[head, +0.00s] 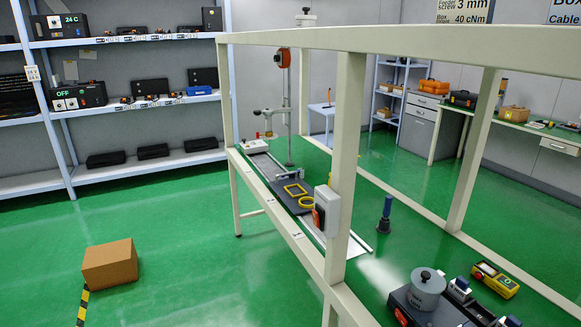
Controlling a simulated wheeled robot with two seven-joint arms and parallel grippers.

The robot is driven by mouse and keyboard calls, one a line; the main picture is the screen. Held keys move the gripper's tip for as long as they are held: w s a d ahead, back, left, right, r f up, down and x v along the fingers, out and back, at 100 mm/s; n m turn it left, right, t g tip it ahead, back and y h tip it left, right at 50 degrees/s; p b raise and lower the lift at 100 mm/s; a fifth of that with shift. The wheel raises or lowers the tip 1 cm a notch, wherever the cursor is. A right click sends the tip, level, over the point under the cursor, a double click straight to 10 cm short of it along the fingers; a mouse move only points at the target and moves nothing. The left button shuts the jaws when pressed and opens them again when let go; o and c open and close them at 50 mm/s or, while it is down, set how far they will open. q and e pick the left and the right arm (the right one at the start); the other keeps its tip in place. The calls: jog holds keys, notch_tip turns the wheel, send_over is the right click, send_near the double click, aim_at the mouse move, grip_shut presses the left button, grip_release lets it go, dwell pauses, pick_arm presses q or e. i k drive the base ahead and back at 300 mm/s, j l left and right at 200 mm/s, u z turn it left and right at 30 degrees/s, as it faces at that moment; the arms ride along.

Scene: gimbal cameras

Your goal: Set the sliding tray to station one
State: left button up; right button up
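The sliding tray (279,183) looks like a dark grey plate on a long pale metal rail (262,163) along the near side of a framed workbench. A yellow square frame (295,190) and a yellow ring (306,203) are on or just beside it. A grey box with an orange-red front (327,211) on a frame post hides part of the rail. Small white labels (295,235) mark the bench's front edge; their numbers are too small to read, so I cannot tell which station the tray is at. Neither of my grippers is in view.
Pale bench posts (344,150) and a top beam (400,38) stand between me and the rail. A cardboard box (110,264) lies on the green floor at left. A blue-handled tool (386,214) and a grey cylinder (427,290) stand on the right. Open floor lies left of the bench.

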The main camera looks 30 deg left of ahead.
aim_at(299, 197)
jog(key=i+j, duration=0.2)
jog(key=j, duration=0.15)
jog(key=i+j+z, duration=0.1)
jog(key=i+j, duration=0.35)
jog(key=j, duration=0.25)
jog(key=i+j+z, duration=0.1)
jog(key=j, duration=0.25)
jog(key=i+j, duration=0.3)
jog(key=i+j+z, duration=0.1)
jog(key=j, duration=0.4)
jog(key=i+j, duration=0.25)
jog(key=i+j+z, duration=0.05)
jog(key=j, duration=0.05)
